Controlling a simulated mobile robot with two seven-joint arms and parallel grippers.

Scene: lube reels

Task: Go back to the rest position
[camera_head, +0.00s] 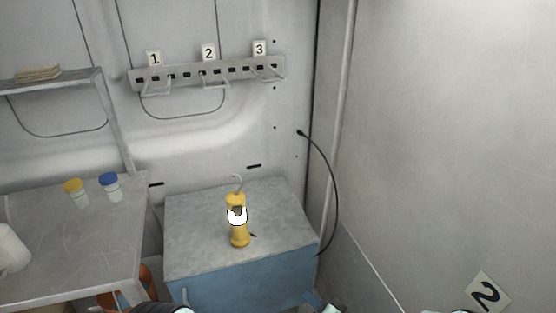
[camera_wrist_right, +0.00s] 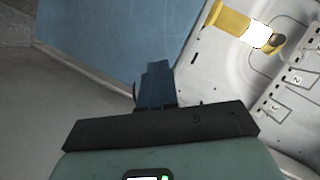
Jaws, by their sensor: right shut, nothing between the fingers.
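My right gripper (camera_wrist_right: 158,68) is shut and empty, its dark fingers together in the right wrist view. In the head view its fingers (camera_head: 312,298) only just show at the bottom edge, in front of the blue cabinet. A yellow tool (camera_head: 239,238) with a white label and a hook on top stands upright on the cabinet's grey top. It also shows in the right wrist view (camera_wrist_right: 232,20), apart from my gripper. My left gripper is not in view.
The blue cabinet (camera_head: 200,250) stands against the wall, below a rail (camera_head: 185,77) with empty hooks numbered 1 to 3. At left, a grey table (camera_head: 100,240) holds a yellow-lidded jar (camera_head: 77,193) and a blue-lidded jar (camera_head: 111,187). A black cable (camera_head: 335,190) hangs at right.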

